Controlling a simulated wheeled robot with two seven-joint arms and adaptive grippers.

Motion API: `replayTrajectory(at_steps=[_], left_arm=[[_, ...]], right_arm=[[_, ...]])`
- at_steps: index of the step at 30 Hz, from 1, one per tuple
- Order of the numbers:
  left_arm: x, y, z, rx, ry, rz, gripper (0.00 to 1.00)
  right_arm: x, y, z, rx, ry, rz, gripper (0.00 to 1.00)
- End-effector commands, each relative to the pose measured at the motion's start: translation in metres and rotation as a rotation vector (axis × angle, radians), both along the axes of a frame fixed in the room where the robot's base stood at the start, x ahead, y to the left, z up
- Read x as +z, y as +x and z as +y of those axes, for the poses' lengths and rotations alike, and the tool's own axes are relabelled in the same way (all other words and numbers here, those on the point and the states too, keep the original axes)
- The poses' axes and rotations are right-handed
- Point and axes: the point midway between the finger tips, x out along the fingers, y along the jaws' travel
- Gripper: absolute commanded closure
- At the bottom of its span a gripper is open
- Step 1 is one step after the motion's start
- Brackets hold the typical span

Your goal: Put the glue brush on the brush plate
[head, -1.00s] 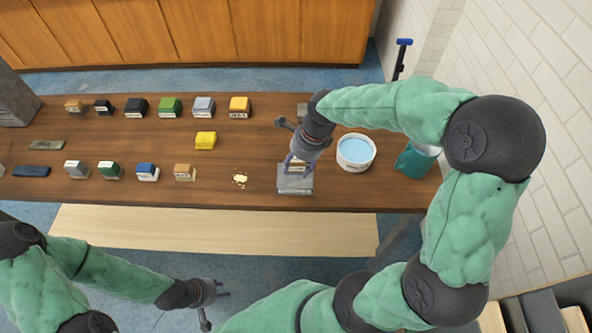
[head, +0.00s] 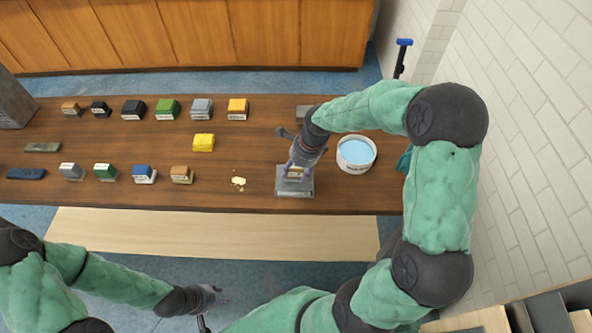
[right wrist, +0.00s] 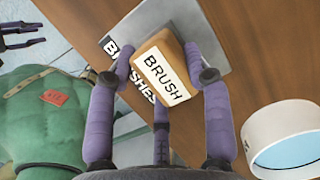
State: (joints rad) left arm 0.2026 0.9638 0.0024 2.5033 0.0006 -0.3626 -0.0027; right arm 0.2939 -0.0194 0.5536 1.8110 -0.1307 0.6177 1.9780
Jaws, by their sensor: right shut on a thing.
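The glue brush is a tan wooden block with a white BRUSH label (right wrist: 163,77); in the head view it (head: 295,173) is small and partly covered by the fingers. My right gripper (right wrist: 160,68) is shut on it, with fingers on both sides and one below. The brush plate, a grey plate lettered BRUSHES (right wrist: 205,28), is directly under the brush; in the head view the plate (head: 294,192) lies near the table's front edge. I cannot tell whether the brush touches the plate. My left gripper (head: 217,294) is open and empty in front of the table.
A white tub of blue liquid (head: 356,153) stands right of the plate. A teal container (head: 404,161) is mostly hidden behind my right arm. Several coloured labelled blocks and a yellow sponge-like block (head: 203,143) fill the table's left half.

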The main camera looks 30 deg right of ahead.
Motion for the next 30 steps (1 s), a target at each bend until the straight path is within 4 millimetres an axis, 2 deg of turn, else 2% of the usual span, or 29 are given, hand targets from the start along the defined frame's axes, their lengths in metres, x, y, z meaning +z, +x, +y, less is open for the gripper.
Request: replayTrajectory(at_steps=[5,6,8,20,25,30], left_arm=[[-0.001,0.000,0.000,0.000,0.000,0.000,0.66],[-0.001,0.000,0.000,0.000,0.000,0.000,0.66],[-0.001,0.000,0.000,0.000,0.000,0.000,0.66],[0.001,0.000,0.000,0.000,0.000,0.000,0.66],[0.006,0.000,0.000,0.000,0.000,0.000,0.66],[0.014,0.000,0.000,0.000,0.000,0.000,0.66]], right_arm=[[-0.003,0.000,0.000,0.000,0.001,0.001,0.76],[-0.003,0.000,0.000,0.000,0.001,0.001,0.42],[-0.003,0.000,0.000,0.000,0.001,0.001,0.26],[0.001,0.000,0.000,0.000,-0.001,-0.001,0.26],[0.021,-0.002,-0.005,-0.001,-0.001,-0.003,0.26],[0.055,-0.007,-0.012,-0.002,-0.001,-0.005,0.26]])
